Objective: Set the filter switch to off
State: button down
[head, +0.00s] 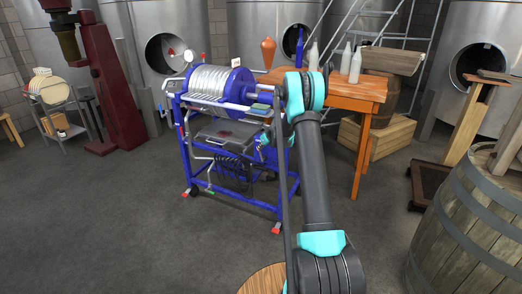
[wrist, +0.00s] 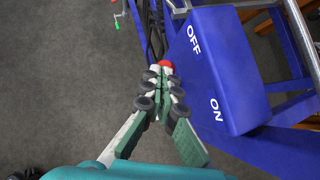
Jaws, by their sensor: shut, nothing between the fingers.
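The blue switch box (wrist: 215,70) is large in the wrist view, with white OFF lettering near its upper left and ON lower down. My gripper (wrist: 160,82) is shut and empty, its fingertips together just left of the box face near the OFF end. A small red part (wrist: 166,64) shows right at the fingertips; I cannot tell whether it is the switch's tip or a cart foot beyond. No other switch lever is clear.
A wooden table (head: 345,92) with bottles stands right behind the cart. A barrel (head: 470,235) is at the lower right and a dark red machine (head: 100,75) at the left. The grey floor left and in front of the cart is clear. Blue cart rails surround the box.

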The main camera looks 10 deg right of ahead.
jog(key=shift+w+a+f, duration=0.1)
jog(key=shift+w+a, duration=0.3)
jog(key=shift+a, duration=0.15)
jog(key=shift+w+a+f, duration=0.1)
jog(key=shift+w+a, duration=0.25)
jog(key=shift+a, duration=0.2)
